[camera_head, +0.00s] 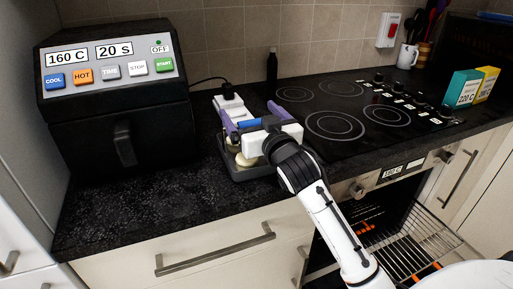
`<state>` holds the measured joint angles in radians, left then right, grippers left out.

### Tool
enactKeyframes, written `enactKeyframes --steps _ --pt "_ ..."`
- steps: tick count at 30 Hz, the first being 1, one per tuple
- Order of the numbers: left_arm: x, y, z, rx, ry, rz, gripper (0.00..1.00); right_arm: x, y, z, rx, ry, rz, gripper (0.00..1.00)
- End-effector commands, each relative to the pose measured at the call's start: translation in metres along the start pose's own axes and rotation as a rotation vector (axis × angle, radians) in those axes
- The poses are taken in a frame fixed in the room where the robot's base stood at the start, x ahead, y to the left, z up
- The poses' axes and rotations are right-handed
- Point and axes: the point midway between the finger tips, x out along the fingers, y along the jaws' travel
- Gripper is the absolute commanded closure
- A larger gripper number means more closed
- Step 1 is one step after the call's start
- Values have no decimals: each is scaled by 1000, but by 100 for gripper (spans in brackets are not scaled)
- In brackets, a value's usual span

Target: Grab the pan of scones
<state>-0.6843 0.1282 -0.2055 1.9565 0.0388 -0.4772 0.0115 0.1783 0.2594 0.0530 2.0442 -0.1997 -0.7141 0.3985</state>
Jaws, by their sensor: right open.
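The pan of scones (264,170) is a dark, low-sided pan on the black countertop, right of the air fryer. A pale round scone (245,160) shows at its left side. My right gripper (235,127) is directly over the pan, its purple-padded fingers spread apart. The gripper and its wrist hide most of the pan and its contents. I cannot tell whether the fingers touch the pan. My left gripper is not in view.
A black air fryer (117,100) with buttons stands at the left. A cooktop (350,108) lies to the right. Below it, the oven is open with a wire rack (415,243) pulled out. Teal and yellow boxes stand at the far right. The counter's front left is clear.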

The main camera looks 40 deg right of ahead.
Motion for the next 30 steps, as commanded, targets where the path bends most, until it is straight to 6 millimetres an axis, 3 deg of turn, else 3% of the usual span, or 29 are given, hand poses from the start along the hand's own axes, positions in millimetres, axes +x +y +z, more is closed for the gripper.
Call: enactKeyframes --steps 4,17,25,30 --pt "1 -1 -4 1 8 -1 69 0 0 0 0 0 0 9" --pt "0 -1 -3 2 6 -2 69 -1 0 0 0 0 0 82" --pt "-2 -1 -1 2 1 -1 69 -1 0 -6 0 6 0 83" --pt "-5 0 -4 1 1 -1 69 -1 0 -31 2 11 -1 83"
